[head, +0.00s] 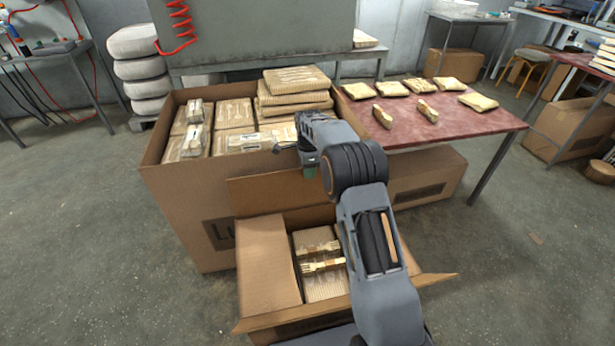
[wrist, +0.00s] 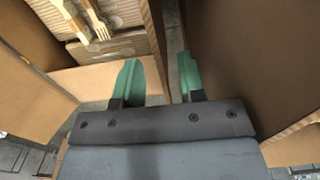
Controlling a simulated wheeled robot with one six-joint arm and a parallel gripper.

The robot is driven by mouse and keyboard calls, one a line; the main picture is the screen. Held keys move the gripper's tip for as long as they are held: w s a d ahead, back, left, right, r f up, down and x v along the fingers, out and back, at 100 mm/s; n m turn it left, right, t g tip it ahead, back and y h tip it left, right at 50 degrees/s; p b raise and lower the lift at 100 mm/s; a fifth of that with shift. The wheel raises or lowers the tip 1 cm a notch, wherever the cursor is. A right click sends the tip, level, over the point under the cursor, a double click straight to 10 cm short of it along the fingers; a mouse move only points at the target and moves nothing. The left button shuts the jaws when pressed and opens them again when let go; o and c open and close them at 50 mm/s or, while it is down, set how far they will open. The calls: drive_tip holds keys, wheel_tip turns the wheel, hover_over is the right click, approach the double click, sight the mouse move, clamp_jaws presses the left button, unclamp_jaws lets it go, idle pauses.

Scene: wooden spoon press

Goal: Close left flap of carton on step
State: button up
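The small carton (head: 325,292) stands low in front of the large carton, with stacked packs and wooden forks (head: 322,265) showing inside. Its left flap (head: 268,265) is a broad brown panel along the left side; its exact tilt is hard to tell. The back flap (head: 280,192) stands up, and the front flap (head: 275,318) spreads outward. My gripper (head: 308,172) is above the back flap, apart from the left flap. The step is not clearly visible.
A large open carton (head: 205,225) full of packs stands behind. A red-topped table (head: 440,122) with several paper packs is at the right. My arm covers part of the small carton's right side.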

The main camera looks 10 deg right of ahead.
drive_tip(key=shift+f, duration=1)
clamp_jaws()
